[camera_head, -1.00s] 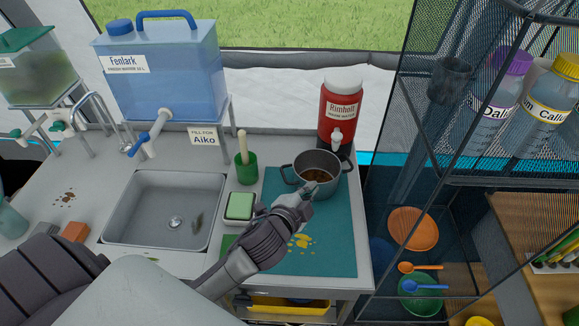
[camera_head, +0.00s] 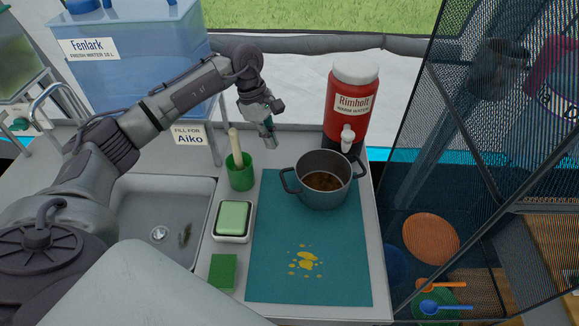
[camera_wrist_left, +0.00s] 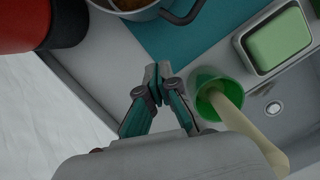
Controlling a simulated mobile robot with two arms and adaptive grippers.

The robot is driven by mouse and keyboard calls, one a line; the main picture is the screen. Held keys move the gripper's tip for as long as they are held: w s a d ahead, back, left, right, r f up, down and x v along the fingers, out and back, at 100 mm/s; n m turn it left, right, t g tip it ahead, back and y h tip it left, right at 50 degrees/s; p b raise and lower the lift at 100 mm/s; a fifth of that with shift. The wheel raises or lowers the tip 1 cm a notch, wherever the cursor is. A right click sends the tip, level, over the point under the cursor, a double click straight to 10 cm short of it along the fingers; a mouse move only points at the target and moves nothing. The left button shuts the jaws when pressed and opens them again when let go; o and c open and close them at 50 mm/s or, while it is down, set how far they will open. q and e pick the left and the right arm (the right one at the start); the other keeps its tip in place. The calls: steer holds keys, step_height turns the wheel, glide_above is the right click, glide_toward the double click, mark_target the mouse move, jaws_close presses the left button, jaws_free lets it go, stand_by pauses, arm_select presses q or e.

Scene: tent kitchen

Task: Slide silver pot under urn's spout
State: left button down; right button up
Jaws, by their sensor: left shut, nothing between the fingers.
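The silver pot (camera_head: 324,194) stands upright on the teal mat (camera_head: 268,235), with brown contents and two side handles. The red urn (camera_head: 350,95) labelled Rimholt stands right behind it on the counter. Its white spout (camera_head: 347,139) is just above the pot's back right rim in the head view. My left gripper (camera_head: 272,146) is shut and empty, above the counter behind the green cup and left of the urn. The left wrist view shows its fingertips (camera_wrist_left: 158,72) together, apart from the pot (camera_wrist_left: 138,8) and the urn (camera_wrist_left: 50,25). My right gripper is not in view.
A green cup (camera_head: 240,176) with a wooden handle stands close to my left gripper. A soap dish (camera_head: 233,222), green sponge (camera_head: 223,271) and sink (camera_head: 165,205) lie left of the mat. Yellow spots mark the mat. A mesh rack (camera_head: 410,150) stands at the right.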

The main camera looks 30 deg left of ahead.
mark_target(294, 181)
arm_select(q)
steer(key=p+x, duration=0.1)
steer(key=x, duration=0.2)
steer(key=p+x, duration=0.1)
steer(key=x, duration=0.5)
steer(key=shift+s+a+f+p, duration=0.2)
steer(key=shift+p, duration=0.2)
steer(key=d+p, duration=0.2)
steer(key=d, duration=0.1)
steer(key=shift+w+d, duration=0.15)
steer(key=shift+d+f, duration=0.15)
steer(key=shift+d, duration=0.25)
